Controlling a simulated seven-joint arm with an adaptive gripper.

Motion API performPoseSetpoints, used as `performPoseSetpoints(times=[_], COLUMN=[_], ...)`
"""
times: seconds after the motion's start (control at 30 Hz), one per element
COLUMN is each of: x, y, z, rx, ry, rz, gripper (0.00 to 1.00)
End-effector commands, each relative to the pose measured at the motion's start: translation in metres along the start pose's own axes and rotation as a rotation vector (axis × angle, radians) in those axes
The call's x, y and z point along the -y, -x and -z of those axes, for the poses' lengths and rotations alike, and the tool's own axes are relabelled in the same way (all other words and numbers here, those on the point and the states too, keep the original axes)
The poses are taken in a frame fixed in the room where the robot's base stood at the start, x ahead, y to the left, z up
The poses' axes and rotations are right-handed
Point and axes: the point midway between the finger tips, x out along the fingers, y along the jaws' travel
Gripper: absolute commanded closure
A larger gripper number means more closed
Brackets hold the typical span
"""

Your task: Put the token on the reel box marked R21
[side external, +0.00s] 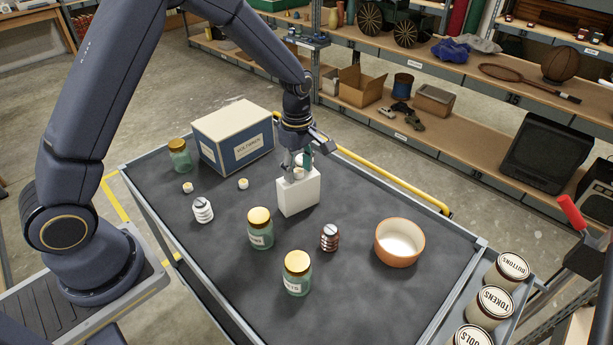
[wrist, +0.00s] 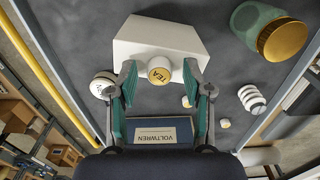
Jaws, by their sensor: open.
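My gripper (side external: 299,172) is pointed down over a plain white box (side external: 298,195) on the dark table. In the wrist view my gripper (wrist: 160,80) is open, with a teal finger on each side of a small round piece marked TEA (wrist: 160,69). That piece appears to be on the white box (wrist: 160,38); whether a finger touches it I cannot tell. Another round lettered white piece (wrist: 103,85) is beside the left finger. Small pale pieces (side external: 188,187) and (side external: 243,183) lie on the table. No R21 mark is readable on any box.
A blue-and-white VOLTWREN box (side external: 233,138) stands behind. Gold-lidded jars (side external: 260,234), (side external: 297,275), (side external: 180,157), a white ribbed piece (side external: 203,211), a brown one (side external: 329,238) and an orange bowl (side external: 400,242) stand around. Labelled tins (side external: 488,307) are at the right edge.

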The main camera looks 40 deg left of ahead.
Motion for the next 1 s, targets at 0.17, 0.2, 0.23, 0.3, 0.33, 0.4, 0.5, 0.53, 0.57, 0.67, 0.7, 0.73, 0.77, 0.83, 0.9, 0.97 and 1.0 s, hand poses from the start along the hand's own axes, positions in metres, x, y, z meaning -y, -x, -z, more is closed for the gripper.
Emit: performPoseSetpoints(times=[0.17,0.2,0.23,0.3,0.33,0.4,0.5,0.53,0.57,0.67,0.7,0.73,0.77,0.83,0.9,0.97,1.0], x=[0.0,-0.001,-0.001,-0.001,-0.001,-0.002,-0.001,-0.001,-0.001,-0.001,-0.001,0.0,-0.001,0.001,0.007,0.018,0.028], y=[0.006,0.011,0.015,0.029,0.035,0.052,0.075,0.082,0.088,0.105,0.11,0.113,0.116,0.123,0.134,0.148,0.161], z=[0.0,0.0,0.0,0.0,0.0,0.0,0.0,0.0,0.0,0.0,0.0,0.0,0.0,0.0,0.001,0.002,0.002], rx=[0.0,0.0,0.0,0.0,0.0,-0.001,0.0,0.0,0.0,0.0,0.0,0.0,0.0,0.0,0.003,0.006,0.005], ry=[0.0,0.0,0.0,-0.001,-0.001,-0.001,-0.001,-0.001,-0.001,0.0,0.0,0.0,0.0,-0.008,-0.049,-0.124,-0.197], rz=[-0.002,-0.003,-0.004,-0.006,-0.005,-0.007,-0.006,-0.006,-0.006,-0.004,-0.003,-0.002,-0.002,-0.005,-0.02,-0.046,-0.072], gripper=[0.5,0.5,0.5,0.5,0.5,0.5,0.5,0.5,0.5,0.5,0.5,0.5,0.5,0.5,0.5,0.5,0.5])
